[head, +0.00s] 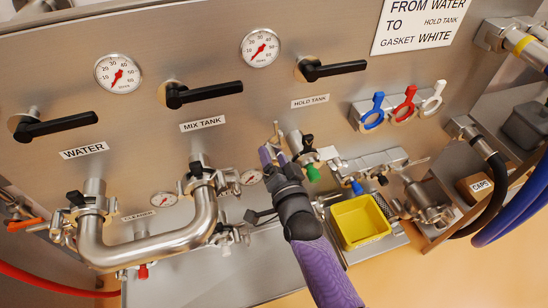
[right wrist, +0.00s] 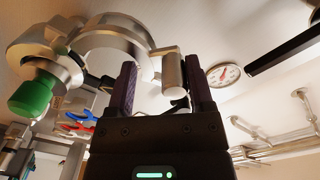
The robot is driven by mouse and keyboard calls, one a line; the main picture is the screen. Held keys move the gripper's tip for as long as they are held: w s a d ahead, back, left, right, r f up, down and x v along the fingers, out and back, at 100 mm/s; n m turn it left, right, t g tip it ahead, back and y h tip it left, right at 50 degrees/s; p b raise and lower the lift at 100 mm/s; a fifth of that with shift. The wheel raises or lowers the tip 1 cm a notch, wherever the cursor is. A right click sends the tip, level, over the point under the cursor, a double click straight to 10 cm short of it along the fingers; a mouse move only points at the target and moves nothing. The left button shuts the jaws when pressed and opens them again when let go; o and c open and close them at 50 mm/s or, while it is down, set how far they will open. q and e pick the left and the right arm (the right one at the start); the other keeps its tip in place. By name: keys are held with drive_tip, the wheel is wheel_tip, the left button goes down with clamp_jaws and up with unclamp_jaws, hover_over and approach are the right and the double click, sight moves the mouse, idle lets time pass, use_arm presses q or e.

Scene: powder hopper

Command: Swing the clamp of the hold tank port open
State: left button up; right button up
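The hold tank port (head: 294,141) is a steel fitting below the HOLD TANK label in the head view. A black knob (head: 308,143) and a green cap (head: 313,173) show at it. In the right wrist view its steel clamp ring (right wrist: 106,32) curves across the top left, with the green cap (right wrist: 31,95) at left. My right gripper (head: 273,152) is at the port's left side. Its purple fingers (right wrist: 160,84) stand apart, with a small steel cylinder of the clamp between or just beyond them. I cannot tell whether they touch it. My left gripper is not in view.
A bent steel pipe (head: 150,245) links the ports at left. Black valve handles (head: 335,70) jut from the panel above. Blue, red and white rings (head: 404,103) hang on a rack at right. A yellow bin (head: 360,221) stands at lower right beside my right arm.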

drive_tip(key=shift+s+a+r, duration=0.1)
drive_tip(key=shift+s+a, duration=0.2)
drive_tip(key=shift+a, duration=0.6)
drive_tip(key=p+v, duration=0.5)
drive_tip(key=v, duration=0.3)
drive_tip(key=shift+s+d, duration=0.3)
drive_tip(key=shift+d, duration=0.05)
drive_tip(key=shift+r, duration=0.1)
